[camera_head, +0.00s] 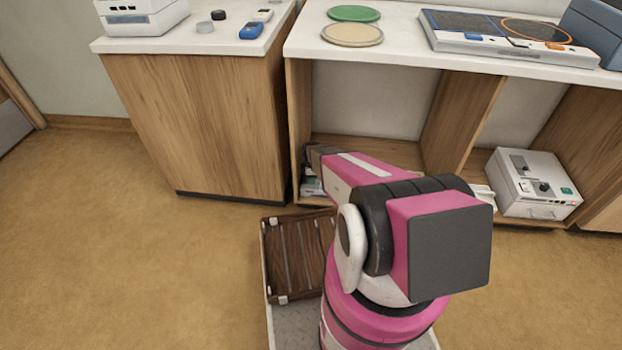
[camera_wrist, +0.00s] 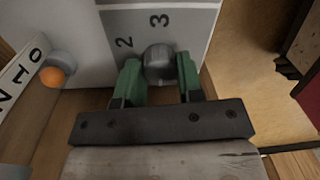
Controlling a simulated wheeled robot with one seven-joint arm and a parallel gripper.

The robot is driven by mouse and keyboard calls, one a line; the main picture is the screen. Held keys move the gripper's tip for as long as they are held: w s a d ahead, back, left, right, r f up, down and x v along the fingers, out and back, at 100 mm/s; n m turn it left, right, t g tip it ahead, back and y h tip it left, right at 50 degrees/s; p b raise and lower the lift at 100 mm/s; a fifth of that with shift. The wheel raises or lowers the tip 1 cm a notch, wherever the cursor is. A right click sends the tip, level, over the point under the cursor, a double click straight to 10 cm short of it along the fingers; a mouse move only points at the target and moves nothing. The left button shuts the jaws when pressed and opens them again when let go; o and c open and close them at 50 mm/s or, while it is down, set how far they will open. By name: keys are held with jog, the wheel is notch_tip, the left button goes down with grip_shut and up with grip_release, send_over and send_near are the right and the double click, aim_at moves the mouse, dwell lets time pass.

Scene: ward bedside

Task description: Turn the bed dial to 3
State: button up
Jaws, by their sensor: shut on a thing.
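In the wrist view, the bed dial is a round dark grey knob (camera_wrist: 159,62) on a grey panel (camera_wrist: 190,20) with a printed 2 at its upper left and a 3 just above it. My gripper (camera_wrist: 160,75) has its two green fingers on either side of the knob, shut on it. I cannot make out a pointer mark on the knob. In the head view, my arm reaches into the left open bay of the cabinet and hides the gripper and dial. Part of a pale unit (camera_head: 311,184) shows beside the arm there.
A white strip with printed characters (camera_wrist: 20,80) and an orange-tipped knob (camera_wrist: 52,76) stand left of the dial. In the head view, a white box with controls (camera_head: 535,185) sits in the right bay. The counter (camera_head: 400,45) overhangs the bays. Floor at left is clear.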

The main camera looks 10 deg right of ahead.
jog(key=shift+m, duration=0.3)
jog(key=m, duration=0.5)
jog(key=shift+m, duration=0.3)
jog(key=m, duration=0.5)
jog(key=shift+s+y, duration=0.1)
jog(key=shift+y, duration=0.2)
jog(key=m, duration=0.6)
jog(key=shift+m+t, duration=0.3)
jog(key=shift+m, duration=0.1)
jog(key=m, duration=0.5)
jog(key=shift+m, duration=0.3)
jog(key=o, duration=0.9)
jog(key=shift+r, duration=0.1)
